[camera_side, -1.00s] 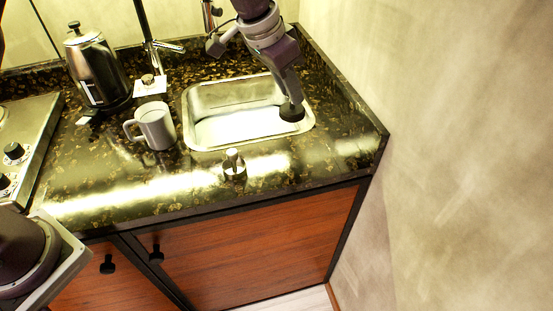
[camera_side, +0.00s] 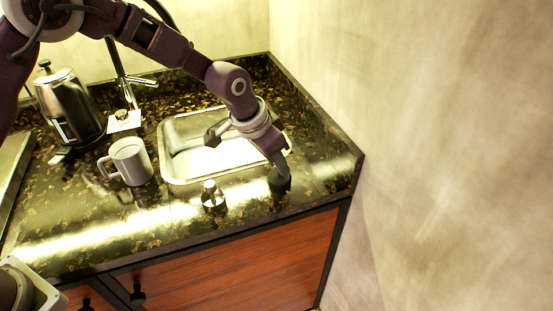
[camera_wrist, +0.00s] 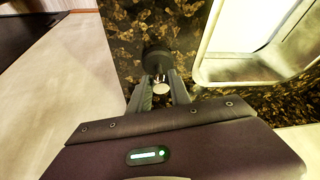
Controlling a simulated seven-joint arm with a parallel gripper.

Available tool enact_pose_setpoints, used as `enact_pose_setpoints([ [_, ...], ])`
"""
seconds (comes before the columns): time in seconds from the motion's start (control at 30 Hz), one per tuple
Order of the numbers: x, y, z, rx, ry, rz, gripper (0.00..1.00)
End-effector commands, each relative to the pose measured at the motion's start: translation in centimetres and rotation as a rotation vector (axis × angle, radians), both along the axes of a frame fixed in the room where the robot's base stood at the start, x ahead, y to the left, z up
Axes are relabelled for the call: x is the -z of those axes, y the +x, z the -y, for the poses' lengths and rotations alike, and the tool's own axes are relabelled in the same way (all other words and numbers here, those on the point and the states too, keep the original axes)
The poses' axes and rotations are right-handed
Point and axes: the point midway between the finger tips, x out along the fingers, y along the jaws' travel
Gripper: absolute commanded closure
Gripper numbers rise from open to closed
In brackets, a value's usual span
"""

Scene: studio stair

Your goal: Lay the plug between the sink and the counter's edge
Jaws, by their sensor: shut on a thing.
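The dark plug (camera_side: 281,185) is in my gripper (camera_side: 279,168), at the front right of the sink in the side view. It is over the strip of counter between the sink (camera_side: 172,150) and the counter's front edge. In the wrist view, my gripper's fingers (camera_wrist: 160,92) close on a pale round part of the plug, and the plug's dark body (camera_wrist: 156,60) shows beyond them. The sink (camera_wrist: 205,62) lies to its right there. I cannot tell whether the plug touches the counter.
A small metal knobbed object (camera_side: 213,198) stands on the counter in front of the sink, left of my gripper. A white mug (camera_side: 130,160) and a steel kettle (camera_side: 72,108) stand further left. A tap (camera_side: 125,80) rises behind. A wall is at the right.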

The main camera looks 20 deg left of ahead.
Motion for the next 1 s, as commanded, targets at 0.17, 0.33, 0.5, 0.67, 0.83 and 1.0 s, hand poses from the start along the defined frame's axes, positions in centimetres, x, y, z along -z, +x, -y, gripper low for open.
enact_pose_setpoints([
  [0.17,0.0,0.0,0.0,0.000,0.000,0.000,0.55],
  [0.33,0.0,0.0,0.0,0.000,0.000,0.000,0.55],
  [0.5,-0.6,0.0,0.0,0.000,-0.001,0.002,0.55],
  [0.67,-3.7,-1.1,-0.7,-0.001,-0.002,0.004,0.55],
  [0.83,-8.0,-2.6,-1.6,-0.001,-0.001,0.005,0.55],
  [1.0,-10.7,-3.7,-2.1,0.000,-0.001,0.002,0.55],
])
